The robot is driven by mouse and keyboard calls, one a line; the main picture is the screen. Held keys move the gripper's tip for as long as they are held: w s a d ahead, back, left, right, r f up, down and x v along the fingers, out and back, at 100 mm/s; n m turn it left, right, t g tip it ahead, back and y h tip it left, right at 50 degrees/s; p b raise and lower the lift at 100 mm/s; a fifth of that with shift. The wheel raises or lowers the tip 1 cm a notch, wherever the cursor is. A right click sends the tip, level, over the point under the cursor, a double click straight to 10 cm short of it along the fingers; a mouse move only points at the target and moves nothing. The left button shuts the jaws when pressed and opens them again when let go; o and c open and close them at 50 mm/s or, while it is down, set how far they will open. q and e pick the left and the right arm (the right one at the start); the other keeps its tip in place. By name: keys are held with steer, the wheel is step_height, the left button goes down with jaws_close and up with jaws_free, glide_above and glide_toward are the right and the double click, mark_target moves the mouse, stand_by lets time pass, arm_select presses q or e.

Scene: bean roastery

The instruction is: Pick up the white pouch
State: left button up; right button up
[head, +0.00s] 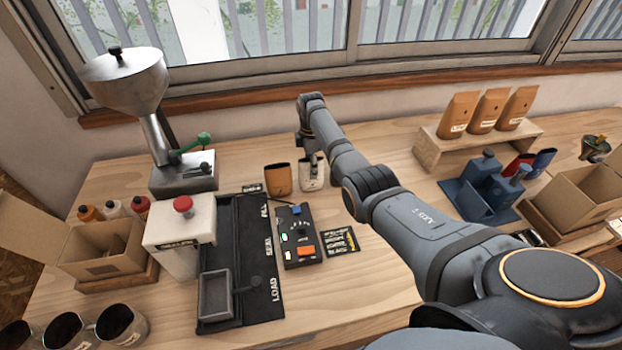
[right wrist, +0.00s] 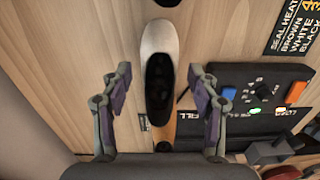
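The white pouch (head: 312,182) stands upright on the table, right beside the brown pouch (head: 278,179). In the right wrist view the white pouch (right wrist: 158,38) shows from above, with a pale rim and a dark open mouth. My right gripper (head: 312,160) is over the white pouch and partly hides it in the head view. In the right wrist view its two fingers (right wrist: 160,80) are apart, one on each side of the pouch, with a visible gap on both sides. My left gripper is not in view.
A black control box (head: 299,240) with lit buttons and a label card (head: 341,240) lie in front of the pouches. A black mat (head: 251,265) and white sealer (head: 180,240) are at left. A wooden riser (head: 440,148) with brown bags stands at right.

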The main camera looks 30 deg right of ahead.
jaws_close()
stand_by(0.3)
steer(key=shift+w+r+b, duration=0.1)
steer(key=shift+r+b, duration=0.2)
steer(key=shift+r, duration=0.25)
steer(key=shift+r+b, duration=0.5)
steer(key=shift+r, duration=0.2)
steer(key=s+a+r+p, duration=0.3)
steer(key=s+r+p, duration=0.7)
steer(key=s+p, duration=0.3)
steer(key=shift+s+a+r+p, duration=0.2)
steer(key=shift+s+p, duration=0.2)
steer(key=shift+p, duration=0.15)
